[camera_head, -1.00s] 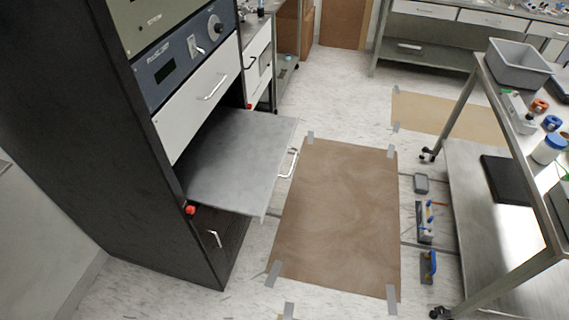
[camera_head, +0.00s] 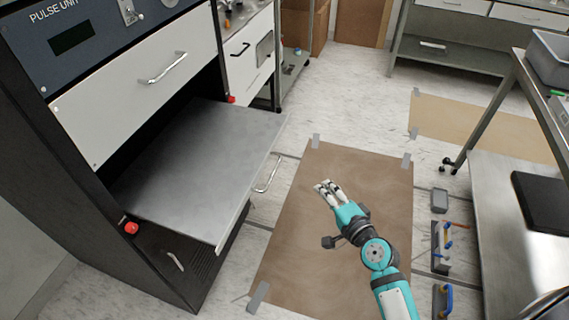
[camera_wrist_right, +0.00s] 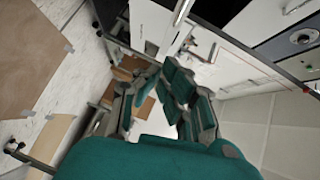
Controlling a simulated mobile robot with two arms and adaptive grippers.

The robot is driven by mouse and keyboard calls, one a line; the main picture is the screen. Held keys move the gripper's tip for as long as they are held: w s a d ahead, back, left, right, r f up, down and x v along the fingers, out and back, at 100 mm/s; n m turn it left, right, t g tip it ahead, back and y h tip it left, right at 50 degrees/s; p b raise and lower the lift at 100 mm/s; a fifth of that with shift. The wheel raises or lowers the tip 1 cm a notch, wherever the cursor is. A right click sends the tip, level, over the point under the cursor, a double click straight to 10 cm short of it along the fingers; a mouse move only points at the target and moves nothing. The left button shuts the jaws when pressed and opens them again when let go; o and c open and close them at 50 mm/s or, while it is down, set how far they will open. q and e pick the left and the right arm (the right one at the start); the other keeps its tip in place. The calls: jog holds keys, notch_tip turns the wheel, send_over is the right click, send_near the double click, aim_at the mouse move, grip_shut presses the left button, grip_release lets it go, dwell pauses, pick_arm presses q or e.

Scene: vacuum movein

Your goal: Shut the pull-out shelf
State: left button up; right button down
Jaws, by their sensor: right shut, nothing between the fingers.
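The pull-out shelf (camera_head: 205,165) is a flat grey metal plate. It sticks out of the black cabinet (camera_head: 160,270) under a white drawer front, in the head view. A pale loop handle (camera_head: 268,174) sits on its front edge. My right gripper (camera_head: 326,187) is shut and empty. It shows over the brown floor mat, to the right of the shelf handle and apart from it. In the right wrist view the dark green fingers (camera_wrist_right: 175,85) show close up. My left gripper is not in view.
Red knobs (camera_head: 131,228) sit at the cabinet's edges beside the shelf. The brown mat (camera_head: 290,270) is taped to the floor in front. A metal cart (camera_head: 490,190) stands at the right. Small tools (camera_head: 441,245) lie on the floor between mat and cart.

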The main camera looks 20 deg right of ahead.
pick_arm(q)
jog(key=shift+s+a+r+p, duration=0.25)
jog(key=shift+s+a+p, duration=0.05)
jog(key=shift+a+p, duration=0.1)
pick_arm(e)
jog(key=w+a+f, duration=0.1)
jog(key=w+a, duration=0.4)
jog(key=w, duration=0.6)
jog(key=shift+w+a+f, duration=0.2)
jog(key=shift+w, duration=0.15)
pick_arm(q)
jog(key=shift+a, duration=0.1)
